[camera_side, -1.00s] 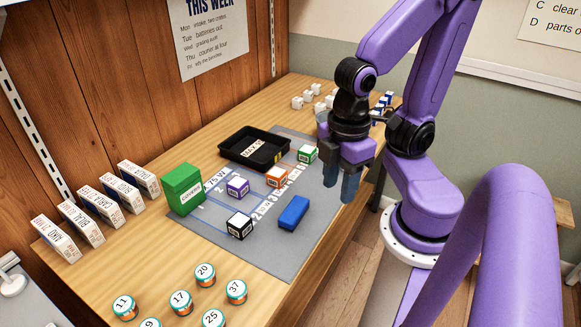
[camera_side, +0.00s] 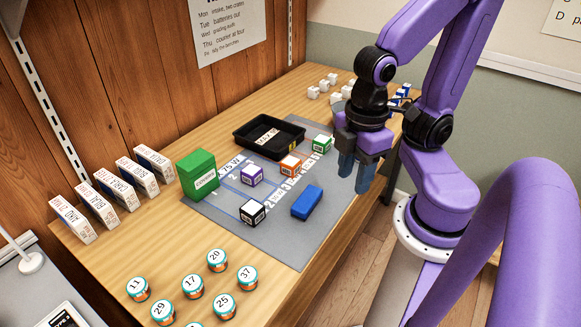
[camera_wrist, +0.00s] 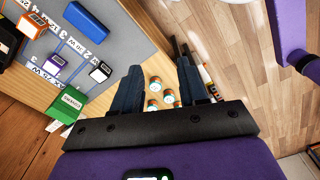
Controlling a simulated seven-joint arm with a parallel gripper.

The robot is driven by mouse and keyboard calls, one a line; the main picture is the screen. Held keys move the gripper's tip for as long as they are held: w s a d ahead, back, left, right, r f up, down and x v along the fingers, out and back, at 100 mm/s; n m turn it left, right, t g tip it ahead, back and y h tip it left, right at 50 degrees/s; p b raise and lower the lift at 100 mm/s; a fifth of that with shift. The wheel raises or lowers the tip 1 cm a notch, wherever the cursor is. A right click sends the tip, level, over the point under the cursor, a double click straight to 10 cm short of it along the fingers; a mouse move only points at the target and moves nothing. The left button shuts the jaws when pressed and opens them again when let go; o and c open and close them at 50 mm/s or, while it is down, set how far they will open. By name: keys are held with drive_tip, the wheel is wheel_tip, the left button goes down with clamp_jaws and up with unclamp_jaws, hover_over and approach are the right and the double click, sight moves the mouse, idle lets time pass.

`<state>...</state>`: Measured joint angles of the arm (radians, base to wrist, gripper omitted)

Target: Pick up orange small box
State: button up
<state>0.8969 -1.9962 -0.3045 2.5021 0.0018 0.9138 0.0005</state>
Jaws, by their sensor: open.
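The small orange box (camera_side: 290,165) sits on the grey mat (camera_side: 291,240), between a small purple box (camera_side: 252,175) and a small green box (camera_side: 322,143). It also shows near the top left of the wrist view (camera_wrist: 31,25). My gripper (camera_side: 356,178) is open and empty, to the right of the orange box in the side view, beyond the small green box and near the table's right edge. In the wrist view the two dark fingers (camera_wrist: 160,75) stand apart with nothing between them, and the orange box lies well off to their left.
A black tray (camera_side: 240,140) stands behind the orange box. A blue block (camera_side: 307,202), a small black box (camera_side: 252,213) and a larger green box (camera_side: 197,175) stand around it. Several round tins (camera_side: 217,260) stand at the front; white cartons (camera_side: 72,218) line the left.

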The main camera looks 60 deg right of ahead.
drive_tip(key=o, duration=0.4)
drive_tip(key=shift+o, duration=0.2)
